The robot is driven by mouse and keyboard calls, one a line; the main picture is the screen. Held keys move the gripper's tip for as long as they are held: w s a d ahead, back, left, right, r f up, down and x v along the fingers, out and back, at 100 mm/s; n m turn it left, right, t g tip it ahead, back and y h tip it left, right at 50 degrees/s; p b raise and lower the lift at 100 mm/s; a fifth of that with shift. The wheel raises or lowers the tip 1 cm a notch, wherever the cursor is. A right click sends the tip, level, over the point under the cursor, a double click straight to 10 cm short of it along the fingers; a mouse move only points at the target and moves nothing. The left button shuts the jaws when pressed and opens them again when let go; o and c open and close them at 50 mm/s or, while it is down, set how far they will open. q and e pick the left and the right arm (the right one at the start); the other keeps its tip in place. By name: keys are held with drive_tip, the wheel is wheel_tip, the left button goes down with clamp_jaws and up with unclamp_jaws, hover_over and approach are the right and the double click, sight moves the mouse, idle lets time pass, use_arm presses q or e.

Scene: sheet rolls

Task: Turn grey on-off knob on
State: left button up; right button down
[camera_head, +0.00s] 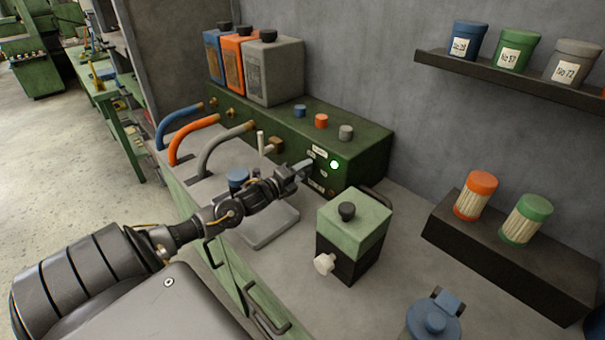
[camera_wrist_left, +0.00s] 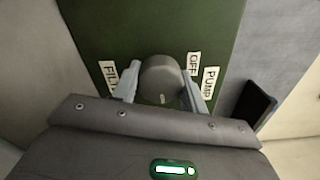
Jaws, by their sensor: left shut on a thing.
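The grey knob (camera_wrist_left: 161,76) is on the front of the green machine (camera_head: 360,160), with paper labels reading FILL, OFF and PUMP around it in the left wrist view. A pale mark shows at the knob's lower edge in that view. My left gripper (camera_head: 298,171) is at the machine's front face, and its fingers (camera_wrist_left: 163,86) are shut on the grey knob, one on each side. In the head view the gripper mostly hides the knob. A lit green lamp (camera_head: 334,164) is just right of the gripper. My right gripper is not in view.
Blue, orange and grey hoses (camera_head: 195,137) run from the machine's left part. A green and black box (camera_head: 352,240) stands on the bench right of my left gripper. A blue lidded container (camera_head: 434,318) is nearer. A dark step with two jars (camera_head: 510,250) is at right.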

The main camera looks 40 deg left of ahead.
use_arm(q)
drive_tip(key=shift+f+m, duration=0.1)
drive_tip(key=shift+m, duration=0.5)
drive_tip(key=o, duration=1)
